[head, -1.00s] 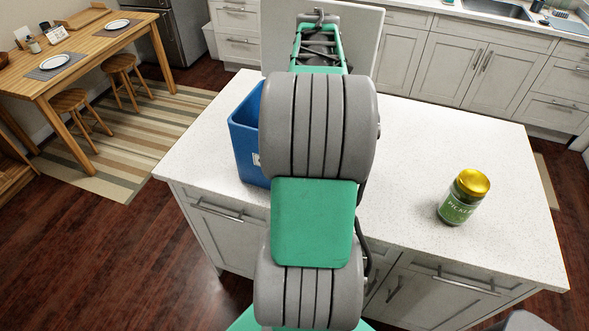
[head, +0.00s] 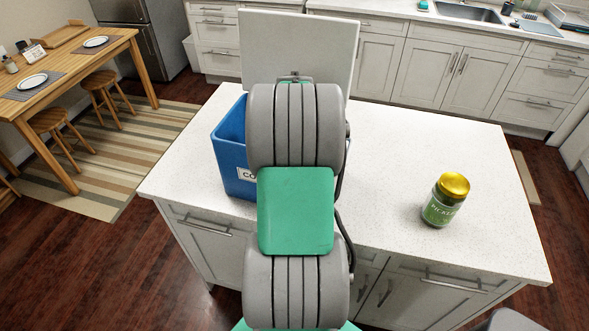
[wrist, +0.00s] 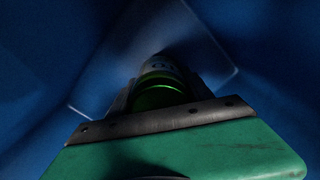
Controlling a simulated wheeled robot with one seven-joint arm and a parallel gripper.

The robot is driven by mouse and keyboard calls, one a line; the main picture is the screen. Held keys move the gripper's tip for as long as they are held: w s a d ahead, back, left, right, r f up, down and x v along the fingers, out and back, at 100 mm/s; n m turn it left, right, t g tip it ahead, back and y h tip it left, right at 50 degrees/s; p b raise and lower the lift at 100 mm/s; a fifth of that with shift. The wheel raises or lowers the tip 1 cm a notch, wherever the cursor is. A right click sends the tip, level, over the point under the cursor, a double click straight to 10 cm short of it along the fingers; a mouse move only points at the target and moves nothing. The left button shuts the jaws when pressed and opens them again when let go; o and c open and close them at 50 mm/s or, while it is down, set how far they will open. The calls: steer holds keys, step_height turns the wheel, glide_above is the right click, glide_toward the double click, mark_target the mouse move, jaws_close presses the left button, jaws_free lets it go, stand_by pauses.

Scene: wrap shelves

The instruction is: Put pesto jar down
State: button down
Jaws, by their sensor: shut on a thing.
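In the wrist view my gripper (wrist: 157,82) is shut on the pesto jar (wrist: 157,94), of which a shiny green end and a darker part beyond it show. Dark blue walls surround the gripper and jar, so they are down inside the blue bin (head: 229,155). The bin stands on the white island counter, left of my arm in the head view. I cannot tell whether the jar touches the bin floor. In the head view my arm hides the gripper, the jar and part of the bin.
A green jar with a gold lid (head: 445,200), with a label like "PICKLES", stands at the right of the white counter (head: 400,150). A pale upright panel (head: 300,45) rises behind my arm. The counter between the arm and that jar is clear.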

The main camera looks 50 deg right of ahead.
steer(key=shift+c, duration=2.1)
jaws_free()
steer(key=shift+f, duration=0.1)
step_height(320, 180, up, 12)
steer(key=shift+r+b, duration=0.2)
steer(key=shift+b, duration=0.5)
